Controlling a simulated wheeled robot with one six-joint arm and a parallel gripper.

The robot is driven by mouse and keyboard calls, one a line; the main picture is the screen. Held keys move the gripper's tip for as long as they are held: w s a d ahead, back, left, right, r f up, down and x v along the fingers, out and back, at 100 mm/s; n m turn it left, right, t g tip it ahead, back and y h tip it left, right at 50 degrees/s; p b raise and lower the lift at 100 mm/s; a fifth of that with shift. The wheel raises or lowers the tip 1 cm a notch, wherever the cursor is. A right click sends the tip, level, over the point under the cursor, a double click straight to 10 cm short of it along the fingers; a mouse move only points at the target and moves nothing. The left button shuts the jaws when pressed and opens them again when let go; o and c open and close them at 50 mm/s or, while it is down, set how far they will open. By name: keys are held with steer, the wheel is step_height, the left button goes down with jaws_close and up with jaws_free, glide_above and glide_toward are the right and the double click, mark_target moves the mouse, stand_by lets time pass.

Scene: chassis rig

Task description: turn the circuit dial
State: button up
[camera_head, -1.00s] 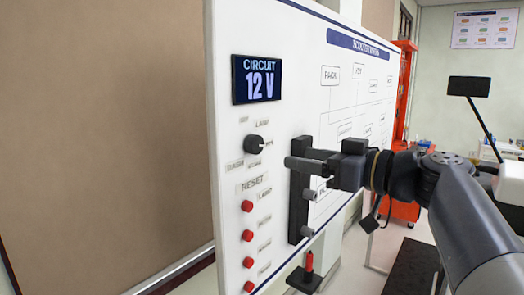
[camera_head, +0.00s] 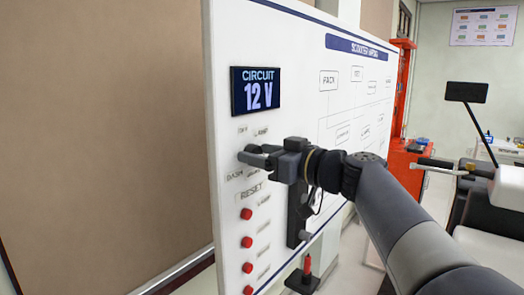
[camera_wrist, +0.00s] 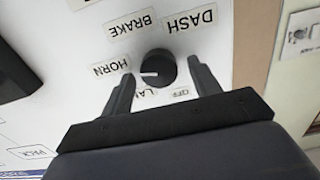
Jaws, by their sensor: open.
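The black round circuit dial (camera_wrist: 155,68) sits on the white panel, with a white pointer mark directed left towards the HORN label (camera_wrist: 110,67) in the wrist view. OFF, LAMP, BRAKE and DASH labels surround it. My gripper (camera_wrist: 160,72) is open, with one finger on each side of the dial; a small gap shows at the sides, and I cannot tell whether either finger touches it. In the head view my gripper (camera_head: 247,154) is at the panel and covers most of the dial. The circuit display (camera_head: 256,91) above reads 12 V.
Several red reset buttons (camera_head: 247,242) run down the panel below the dial. A dark vertical bar with pegs (camera_head: 296,215) stands right of them under my arm. A red-handled tool (camera_head: 307,265) sits on a small black holder lower down.

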steer(key=shift+c, duration=0.3)
steer(key=c, duration=0.9)
steer(key=shift+c, duration=0.2)
steer(key=shift+f+b, duration=0.1)
steer(key=shift+b, duration=0.2)
steer(key=m+b, duration=0.3)
steer(key=m, duration=0.8)
steer(key=shift+w+m, duration=0.15)
steer(key=shift+m, duration=0.15)
